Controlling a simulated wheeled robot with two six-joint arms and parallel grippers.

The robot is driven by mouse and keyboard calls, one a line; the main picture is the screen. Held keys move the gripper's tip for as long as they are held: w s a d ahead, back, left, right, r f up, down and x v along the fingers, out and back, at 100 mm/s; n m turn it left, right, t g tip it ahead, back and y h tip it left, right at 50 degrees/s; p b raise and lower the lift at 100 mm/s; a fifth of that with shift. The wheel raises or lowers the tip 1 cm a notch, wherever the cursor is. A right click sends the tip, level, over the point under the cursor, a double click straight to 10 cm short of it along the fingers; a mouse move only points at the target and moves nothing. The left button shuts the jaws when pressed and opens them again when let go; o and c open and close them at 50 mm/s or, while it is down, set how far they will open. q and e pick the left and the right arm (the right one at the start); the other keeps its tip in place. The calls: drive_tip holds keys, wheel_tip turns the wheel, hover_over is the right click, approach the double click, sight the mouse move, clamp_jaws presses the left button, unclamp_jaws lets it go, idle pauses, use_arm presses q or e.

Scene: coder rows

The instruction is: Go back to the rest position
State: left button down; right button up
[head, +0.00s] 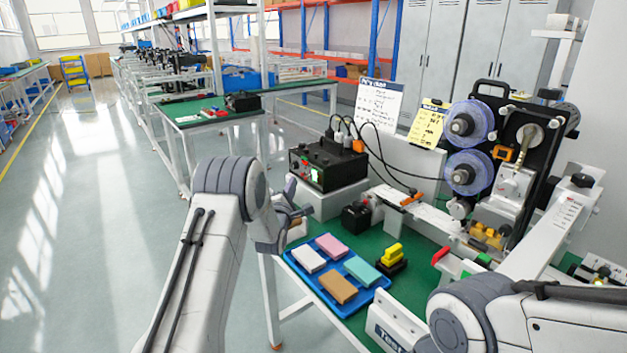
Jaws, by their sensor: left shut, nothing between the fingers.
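My left arm rises from the bottom and bends at a grey joint. My left gripper (298,214) is at its end, small and partly hidden by the wrist. It is shut and empty, above the near left edge of the green-topped bench, just behind the blue tray (369,309). Part of my right arm shows at the lower right, but its gripper is not in view.
The tray holds a white, a pink, a brown and a teal block. A black power box (328,163) and a machine with blue reels (468,122) stand behind. Open floor (90,230) lies left.

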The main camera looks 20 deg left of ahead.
use_arm(q)
drive_tip(key=shift+s+a, duration=0.1)
drive_tip(key=shift+s, duration=0.1)
drive_tip(key=shift+r, duration=0.1)
drive_tip(key=s+d+r+m+g+h+p, duration=0.1)
drive_tip(key=s+d+r+m+g+p, duration=0.2)
drive_tip(key=d, duration=0.4)
drive_tip(key=s+d+r+m+g+h+p, duration=0.1)
drive_tip(key=s+d+r+m+g+h, duration=0.1)
drive_tip(key=d+m, duration=0.45)
drive_tip(key=s+d+r+m+g+h+p, duration=0.1)
drive_tip(key=s+d+m+g, duration=0.25)
drive_tip(key=s+d, duration=0.35)
drive_tip(key=s+d+r+m+g+p, duration=0.15)
drive_tip(key=s+d+m, duration=0.3)
drive_tip(key=s, duration=0.45)
drive_tip(key=s+m+g+p, duration=0.2)
drive_tip(key=s+m+g, duration=0.2)
drive_tip(key=s, duration=1.2)
drive_tip(key=s+a+r+m+g+y+p, duration=0.1)
drive_tip(key=s+m+g, duration=0.4)
drive_tip(key=s+m, duration=0.5)
drive_tip(key=s+p, duration=0.1)
drive_tip(key=s, duration=0.5)
drive_tip(key=shift+a+r, duration=0.15)
drive_tip(key=shift+a, duration=0.05)
